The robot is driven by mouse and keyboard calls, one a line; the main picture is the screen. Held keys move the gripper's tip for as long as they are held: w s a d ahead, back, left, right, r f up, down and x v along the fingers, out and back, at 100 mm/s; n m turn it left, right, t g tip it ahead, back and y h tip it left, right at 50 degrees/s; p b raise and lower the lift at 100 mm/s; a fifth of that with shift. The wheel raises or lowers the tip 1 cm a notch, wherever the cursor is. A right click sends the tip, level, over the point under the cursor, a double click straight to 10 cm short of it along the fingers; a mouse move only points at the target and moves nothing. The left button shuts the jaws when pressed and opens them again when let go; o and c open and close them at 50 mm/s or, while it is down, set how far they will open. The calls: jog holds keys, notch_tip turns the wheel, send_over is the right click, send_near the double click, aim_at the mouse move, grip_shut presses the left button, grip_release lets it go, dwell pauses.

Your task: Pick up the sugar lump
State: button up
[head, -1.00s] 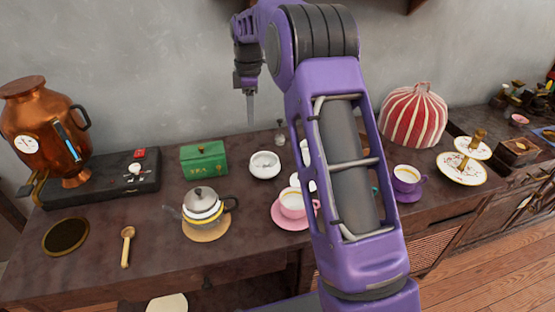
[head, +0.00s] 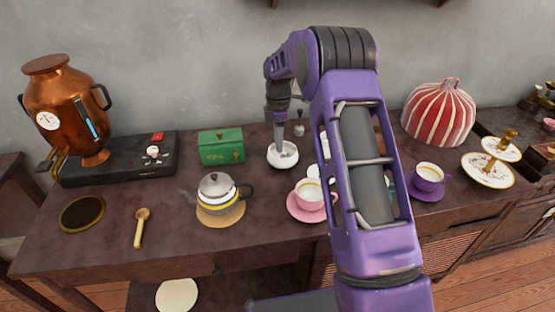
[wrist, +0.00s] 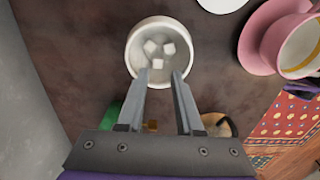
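Three white sugar lumps lie close together in the white sugar bowl (wrist: 131,48) in the wrist view: a left one (wrist: 151,47), a right one (wrist: 169,48) and one nearer my fingers (wrist: 158,63). My gripper (wrist: 160,74) is open and empty, its two fingertips apart at the bowl's near rim in the picture, just short of the nearest lump. In the head view my gripper (head: 279,143) points down at the bowl (head: 283,163). The lumps cannot be made out there, and the exact finger height is unclear.
A green tea tin (head: 221,146) and a teapot (head: 217,190) stand left of the bowl. A pink cup (head: 309,194) on its saucer is in front to the right, partly behind my arm. A small glass-like item (head: 299,128) stands just behind the bowl.

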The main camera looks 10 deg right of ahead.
aim_at(278, 156)
notch_tip(278, 156, down, 5)
jog(key=shift+w+b, duration=0.15)
jog(key=shift+b, duration=0.25)
grip_shut()
